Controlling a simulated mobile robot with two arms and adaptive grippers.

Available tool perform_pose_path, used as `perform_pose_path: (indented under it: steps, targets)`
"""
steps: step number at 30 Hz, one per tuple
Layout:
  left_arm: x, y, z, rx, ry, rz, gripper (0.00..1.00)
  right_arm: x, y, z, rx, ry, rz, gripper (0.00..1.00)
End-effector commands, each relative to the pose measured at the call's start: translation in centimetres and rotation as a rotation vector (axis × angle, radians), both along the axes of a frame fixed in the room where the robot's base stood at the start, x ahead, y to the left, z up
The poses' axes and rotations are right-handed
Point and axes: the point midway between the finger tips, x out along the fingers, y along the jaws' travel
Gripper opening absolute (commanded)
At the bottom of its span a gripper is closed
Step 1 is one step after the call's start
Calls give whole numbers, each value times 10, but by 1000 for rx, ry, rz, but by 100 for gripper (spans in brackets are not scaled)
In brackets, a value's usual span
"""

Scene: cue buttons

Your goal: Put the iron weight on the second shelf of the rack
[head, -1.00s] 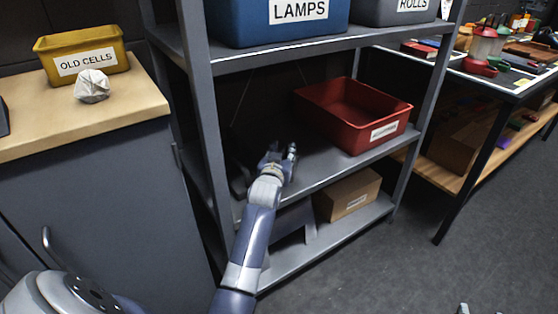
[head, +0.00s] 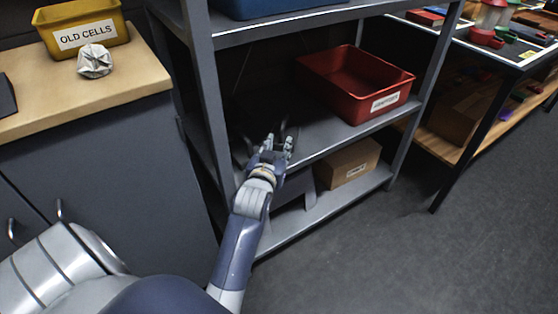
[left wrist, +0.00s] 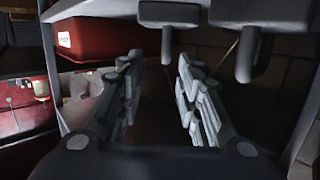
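The rack (head: 203,90) stands ahead with several grey shelves. My left gripper (head: 279,143) is at the front edge of the middle shelf (head: 325,133), left of the red bin. Its fingers are apart in the left wrist view (left wrist: 158,95), with nothing between them. That view is turned over, so the shelf appears at the top. Two dark grey pieces with narrow stems, one on the left (left wrist: 168,14) and one on the right (left wrist: 238,14), stand at the shelf beyond the fingers. I cannot tell which, if either, is the iron weight. My right gripper is out of view.
A red bin (head: 340,92) fills the shelf's right part. A cardboard box (head: 350,163) sits on the shelf below. A blue bin (head: 270,8) is above. A yellow OLD CELLS bin (head: 60,32) and crumpled item (head: 95,62) are on the left counter. Floor at right is clear.

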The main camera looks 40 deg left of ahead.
Motion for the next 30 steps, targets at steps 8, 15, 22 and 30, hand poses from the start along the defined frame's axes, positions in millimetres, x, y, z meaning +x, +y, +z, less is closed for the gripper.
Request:
perform_pose_path:
  steps: [8,15,22,30]
  targets:
    - [-124,-111,-86,-25,468,-297,33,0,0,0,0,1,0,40]
    - [-227,-173,-118,-61,755,-492,33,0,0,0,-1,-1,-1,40]
    - [-238,-179,-120,-66,786,-512,33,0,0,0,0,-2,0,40]
    - [-237,-178,-120,-66,784,-510,33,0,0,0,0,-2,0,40]
